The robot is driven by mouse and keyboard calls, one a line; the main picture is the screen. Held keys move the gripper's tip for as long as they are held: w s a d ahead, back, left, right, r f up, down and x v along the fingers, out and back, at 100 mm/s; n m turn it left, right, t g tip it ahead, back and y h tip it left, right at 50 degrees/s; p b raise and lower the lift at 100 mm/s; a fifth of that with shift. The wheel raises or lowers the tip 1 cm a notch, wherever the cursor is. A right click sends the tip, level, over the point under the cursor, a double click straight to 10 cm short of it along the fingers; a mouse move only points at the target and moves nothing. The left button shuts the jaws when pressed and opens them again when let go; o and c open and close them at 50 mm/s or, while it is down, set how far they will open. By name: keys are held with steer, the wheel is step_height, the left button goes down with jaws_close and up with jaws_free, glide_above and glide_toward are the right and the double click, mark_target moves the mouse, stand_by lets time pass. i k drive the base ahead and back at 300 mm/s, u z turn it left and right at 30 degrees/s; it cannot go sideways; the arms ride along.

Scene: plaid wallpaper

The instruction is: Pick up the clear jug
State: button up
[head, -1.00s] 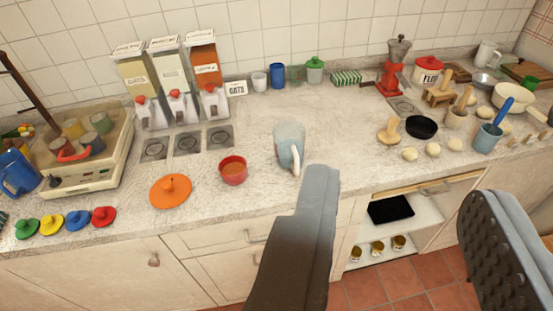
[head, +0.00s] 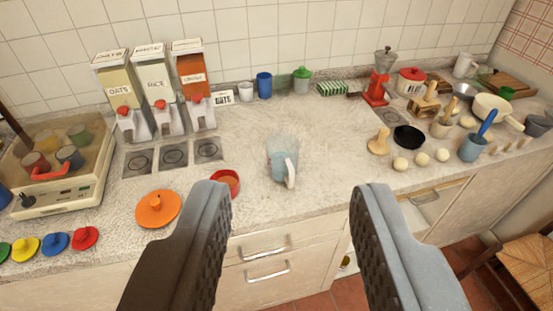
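The clear jug (head: 281,160) stands upright on the light stone counter (head: 310,130), in the middle of the head view. It is see-through with a bluish tint, and its pale handle (head: 291,172) faces toward me. My gripper (head: 292,192) is open and empty, its two dark padded fingers spread wide. In the picture the jug lies between and beyond the fingertips, and neither finger appears to touch it.
A red bowl (head: 225,183) stands just left of the jug, by the left fingertip. An orange lid (head: 158,208) lies further left. Dispensers (head: 155,90) stand behind. Eggs (head: 421,158) and a black dish (head: 409,136) are to the right. Counter right of the jug is clear.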

mark_target(282, 147)
steer(key=i, duration=0.9)
steer(key=z, duration=0.05)
